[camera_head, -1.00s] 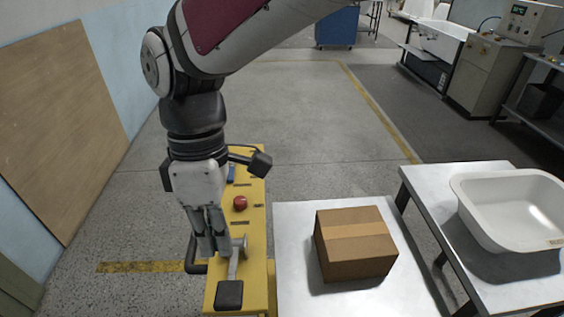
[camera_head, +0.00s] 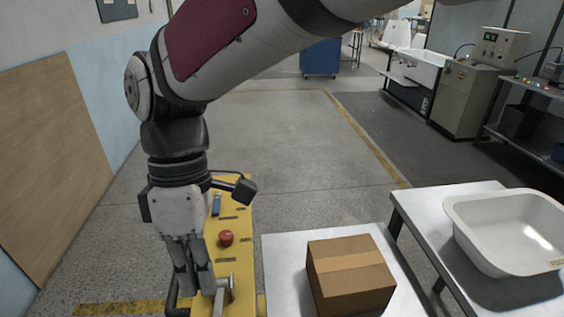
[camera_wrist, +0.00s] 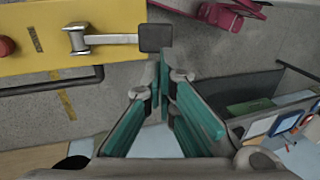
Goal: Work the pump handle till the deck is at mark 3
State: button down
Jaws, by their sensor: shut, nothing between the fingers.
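The yellow console (camera_head: 233,210) stands left of the white-topped deck (camera_head: 285,265). Its pump handle, a metal lever (camera_head: 223,293), rises from the front end. In the wrist view the lever (camera_wrist: 110,39) ends in a dark square pad (camera_wrist: 155,38). My gripper (camera_head: 197,292) is shut and empty, pointing down beside the lever on its left. In the wrist view my gripper's fingertips (camera_wrist: 163,72) are just below the pad, and I cannot tell whether they touch it. No mark numbers can be read, so the deck's height against them is unclear.
A cardboard box (camera_head: 350,272) sits on the deck. To the right, a white tub (camera_head: 508,232) stands on a separate table (camera_head: 455,196). A red button (camera_head: 226,238) and a dark bent bar (camera_wrist: 60,84) are on the console. The floor beyond is clear.

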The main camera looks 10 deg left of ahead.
jog(key=p+x, duration=0.1)
jog(key=x, duration=0.9)
jog(key=shift+s+f, duration=0.1)
jog(key=shift+f, duration=0.15)
